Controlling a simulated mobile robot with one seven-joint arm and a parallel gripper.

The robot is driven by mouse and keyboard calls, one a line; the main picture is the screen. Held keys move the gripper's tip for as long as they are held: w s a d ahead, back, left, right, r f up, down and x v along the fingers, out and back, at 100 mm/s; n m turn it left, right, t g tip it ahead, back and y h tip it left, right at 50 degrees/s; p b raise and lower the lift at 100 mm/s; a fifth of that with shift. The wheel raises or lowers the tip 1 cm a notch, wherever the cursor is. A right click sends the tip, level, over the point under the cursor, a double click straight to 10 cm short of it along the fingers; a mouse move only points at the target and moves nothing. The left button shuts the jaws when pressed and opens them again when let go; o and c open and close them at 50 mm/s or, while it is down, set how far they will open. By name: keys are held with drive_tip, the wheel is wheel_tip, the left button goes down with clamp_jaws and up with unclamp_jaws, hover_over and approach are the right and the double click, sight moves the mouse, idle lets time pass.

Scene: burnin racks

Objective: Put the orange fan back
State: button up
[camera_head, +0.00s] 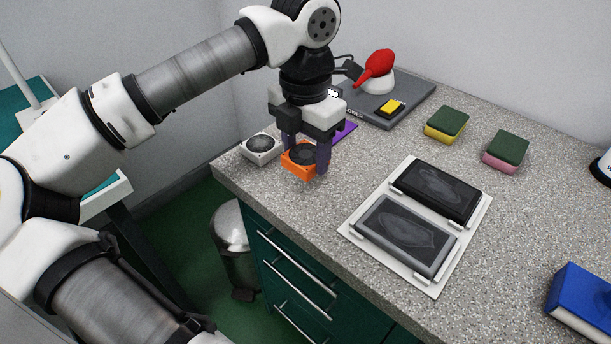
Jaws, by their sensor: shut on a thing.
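The orange fan (300,159) is a small square orange frame with a dark round rotor. My gripper (307,160) points down over the left part of the counter, with its purple fingers on either side of the orange fan and shut on it. I cannot tell whether the fan touches the counter or hangs just above it. A white fan (261,148) of similar shape lies just left of it. A purple flat thing (345,131) lies behind my gripper, partly hidden by it.
A white tray (349,232) bears a black and a grey panel. Two sponges (445,122), (506,149) lie right. A blue box (584,300) is at front right. The counter's left edge is close.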

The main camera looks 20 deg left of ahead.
sight(306, 154)
drive_tip(key=shift+f+b, duration=1)
drive_tip(key=shift+f, duration=0.95)
drive_tip(key=shift+f, duration=0.1)
drive_tip(key=shift+f+b, duration=0.15)
drive_tip(key=shift+b, duration=0.15)
drive_tip(key=o, duration=1)
drive_tip(key=shift+o, duration=0.2)
drive_tip(key=shift+r, duration=0.25)
wheel_tip(306, 154, up, 12)
drive_tip(key=shift+r+p, duration=0.1)
drive_tip(key=shift+p, duration=0.35)
drive_tip(key=shift+a, duration=0.15)
